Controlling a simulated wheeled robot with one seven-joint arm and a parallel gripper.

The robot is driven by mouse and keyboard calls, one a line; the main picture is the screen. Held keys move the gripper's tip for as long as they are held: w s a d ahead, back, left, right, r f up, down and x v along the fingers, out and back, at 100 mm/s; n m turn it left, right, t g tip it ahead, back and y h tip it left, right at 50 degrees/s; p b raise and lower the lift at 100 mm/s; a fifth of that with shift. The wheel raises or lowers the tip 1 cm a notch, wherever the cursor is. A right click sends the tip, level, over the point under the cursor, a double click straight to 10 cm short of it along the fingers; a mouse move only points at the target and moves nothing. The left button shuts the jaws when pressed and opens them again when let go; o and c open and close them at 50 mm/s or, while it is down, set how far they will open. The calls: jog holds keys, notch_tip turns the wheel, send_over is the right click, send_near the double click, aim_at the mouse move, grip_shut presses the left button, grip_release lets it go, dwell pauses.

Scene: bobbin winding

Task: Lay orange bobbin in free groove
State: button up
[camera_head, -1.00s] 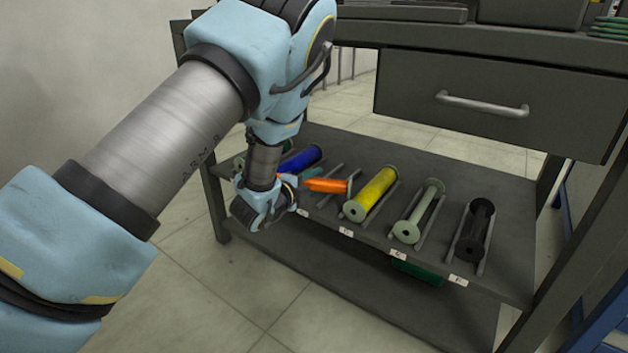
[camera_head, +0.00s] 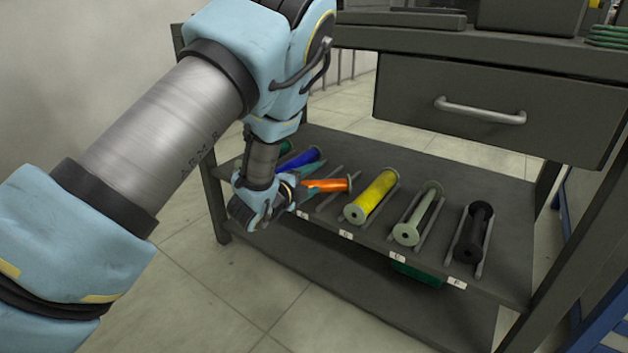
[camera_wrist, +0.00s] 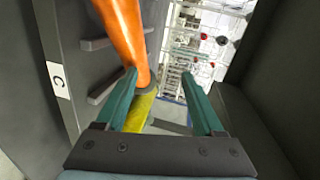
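The orange bobbin (camera_head: 330,185) lies crosswise over the rails of the groove (camera_head: 326,202) between the blue and yellow bobbins, its far end toward the yellow one. In the wrist view the orange bobbin (camera_wrist: 124,35) runs down from the top, left of the gap between my fingers. My gripper (camera_head: 308,181) is at the left end of the orange bobbin. In the wrist view my gripper (camera_wrist: 160,75) has its two teal fingers wide apart with nothing between them. The left fingertip overlaps the bobbin's edge; I cannot tell whether it touches.
The yellow bobbin (camera_head: 371,195) lies close to the right in its groove. Beyond it lie a pale green bobbin (camera_head: 418,213) and a black bobbin (camera_head: 474,232). The blue bobbin (camera_head: 299,159) is behind my wrist. A drawer (camera_head: 495,105) hangs above the shelf (camera_head: 480,185).

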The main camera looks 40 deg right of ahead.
jog(key=p+v, duration=0.3)
jog(key=v, duration=0.8)
jog(key=shift+a+f, duration=0.15)
jog(key=w+a+r+n+t+y, duration=0.1)
jog(key=w+a+n+t+y, duration=0.4)
jog(key=w+a+n, duration=0.6)
jog(key=w+a+r+n+g+y, duration=0.1)
jog(key=w+a+n+y, duration=0.2)
jog(key=a, duration=0.4)
jog(key=w+a+r+n+g+y, duration=0.1)
jog(key=a+n+y, duration=0.2)
jog(key=a+n, duration=0.3)
jog(key=s+a+r+n+g+y, duration=0.2)
jog(key=s+a+n, duration=0.3)
jog(key=a, duration=0.4)
jog(key=s+a+r+n+g+y, duration=0.1)
jog(key=s+a+r+n+g, duration=0.2)
jog(key=s+a, duration=0.5)
jog(key=a+r+n, duration=0.1)
jog(key=n, duration=0.1)
jog(key=shift+n+g+y, duration=0.3)
jog(key=shift+y, duration=0.1)
